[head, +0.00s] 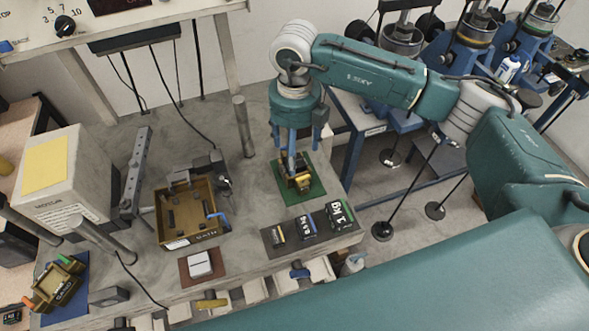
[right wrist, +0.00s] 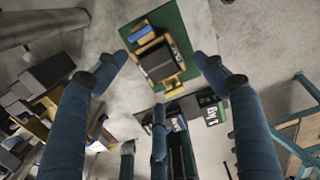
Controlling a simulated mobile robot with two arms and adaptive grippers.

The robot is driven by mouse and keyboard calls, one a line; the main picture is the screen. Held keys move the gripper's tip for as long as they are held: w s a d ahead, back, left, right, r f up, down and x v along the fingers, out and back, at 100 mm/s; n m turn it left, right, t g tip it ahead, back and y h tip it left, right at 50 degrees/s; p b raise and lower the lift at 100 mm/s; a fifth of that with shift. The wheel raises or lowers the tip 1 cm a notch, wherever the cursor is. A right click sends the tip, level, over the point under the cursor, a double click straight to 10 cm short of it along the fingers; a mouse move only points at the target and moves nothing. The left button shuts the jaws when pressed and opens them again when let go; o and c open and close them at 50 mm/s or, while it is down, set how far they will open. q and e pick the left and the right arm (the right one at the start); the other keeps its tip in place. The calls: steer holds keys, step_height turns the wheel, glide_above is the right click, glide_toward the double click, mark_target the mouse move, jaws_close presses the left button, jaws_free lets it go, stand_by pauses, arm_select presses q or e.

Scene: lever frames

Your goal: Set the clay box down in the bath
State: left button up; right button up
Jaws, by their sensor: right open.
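A small brass-coloured box with a dark top and a blue part stands on a green mat in the head view; I take it for the clay box (head: 299,184), though its label is not readable. It also shows in the right wrist view (right wrist: 158,62). My right gripper (head: 291,160) is over this box, pointing down. In the right wrist view its fingers (right wrist: 162,64) are spread wide, apart from the box's sides. The bath (head: 205,240) is a brown open tray to the left, with dark pieces inside and a blue clip on its right rim. My left gripper is out of view.
Black weights (head: 306,224) stand on a dark mat in front of the green mat (head: 318,190). A white block (head: 200,263) lies on a brown mat in front of the bath. Another brass box (head: 52,290) sits on a blue mat at left. A metal post (head: 243,125) rises behind.

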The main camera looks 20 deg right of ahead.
step_height(320, 180, down, 5)
steer(key=b, duration=0.2)
steer(key=shift+w+b, duration=0.15)
steer(key=shift+b, duration=0.15)
step_height(320, 180, down, 2)
steer(key=shift+f+b, duration=0.25)
steer(key=shift+b, duration=0.9)
steer(key=shift+f, duration=0.3)
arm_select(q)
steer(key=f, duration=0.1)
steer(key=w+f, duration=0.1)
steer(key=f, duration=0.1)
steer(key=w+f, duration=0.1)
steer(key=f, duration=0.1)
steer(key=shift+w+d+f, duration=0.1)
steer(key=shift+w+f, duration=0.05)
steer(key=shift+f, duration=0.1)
arm_select(e)
steer(key=shift+r, duration=0.1)
steer(key=c, duration=0.8)
steer(key=o, duration=0.7)
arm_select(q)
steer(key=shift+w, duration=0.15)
arm_select(e)
steer(key=shift+o, duration=0.5)
